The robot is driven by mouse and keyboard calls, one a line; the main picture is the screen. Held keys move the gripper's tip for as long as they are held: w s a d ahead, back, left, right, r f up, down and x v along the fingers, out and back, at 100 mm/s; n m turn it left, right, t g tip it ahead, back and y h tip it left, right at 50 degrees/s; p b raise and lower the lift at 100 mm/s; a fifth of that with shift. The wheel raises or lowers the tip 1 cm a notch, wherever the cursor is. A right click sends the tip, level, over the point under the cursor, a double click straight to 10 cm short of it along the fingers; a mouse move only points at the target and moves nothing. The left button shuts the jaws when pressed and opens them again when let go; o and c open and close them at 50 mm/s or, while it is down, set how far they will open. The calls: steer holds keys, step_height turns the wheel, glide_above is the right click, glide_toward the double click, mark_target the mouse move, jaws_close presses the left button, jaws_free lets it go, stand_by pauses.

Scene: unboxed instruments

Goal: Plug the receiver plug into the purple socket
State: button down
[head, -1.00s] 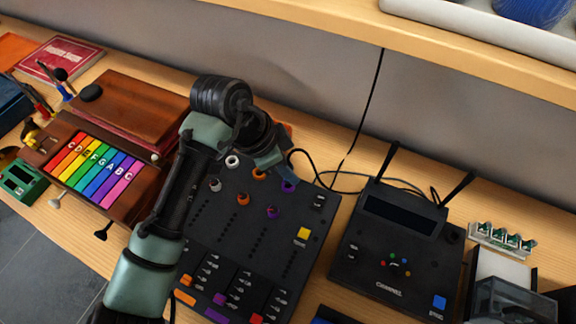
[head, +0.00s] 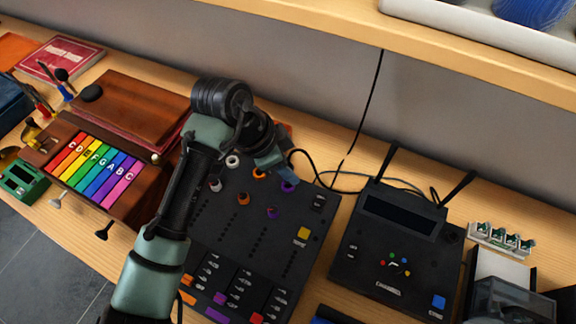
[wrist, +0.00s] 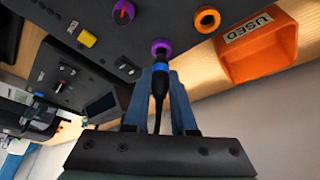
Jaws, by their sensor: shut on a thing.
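My gripper (wrist: 160,88) has its blue fingers closed around the black receiver plug (wrist: 160,80), and a dark cable runs back from it between the fingers. The plug points at the purple socket (wrist: 161,45), a purple ring on the black mixer panel. The plug's tip overlaps the lower edge of the ring; I cannot tell whether it has entered. In the head view, my gripper (head: 273,160) is over the mixer's far edge, beside the purple socket (head: 289,187), and hides the plug. The black receiver (head: 385,255) with two antennas stands to the right.
An orange socket (wrist: 207,18) is to the right of the purple one in the wrist view, and a purple knob (wrist: 123,12) is to its left. An orange tray marked USED (wrist: 262,45) lies beyond the mixer (head: 250,235). A shelf (head: 480,70) overhangs behind.

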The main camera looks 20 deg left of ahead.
steer(key=shift+s+f+b, duration=0.1)
steer(key=shift+f+b, duration=0.75)
steer(key=shift+f, duration=0.45)
steer(key=c, duration=0.7)
jaws_free()
steer(key=shift+o, duration=0.2)
steer(key=shift+r, duration=0.1)
steer(key=v, duration=1.2)
steer(key=shift+a+r, duration=0.15)
steer(key=shift+r, duration=0.25)
steer(key=shift+s, duration=0.1)
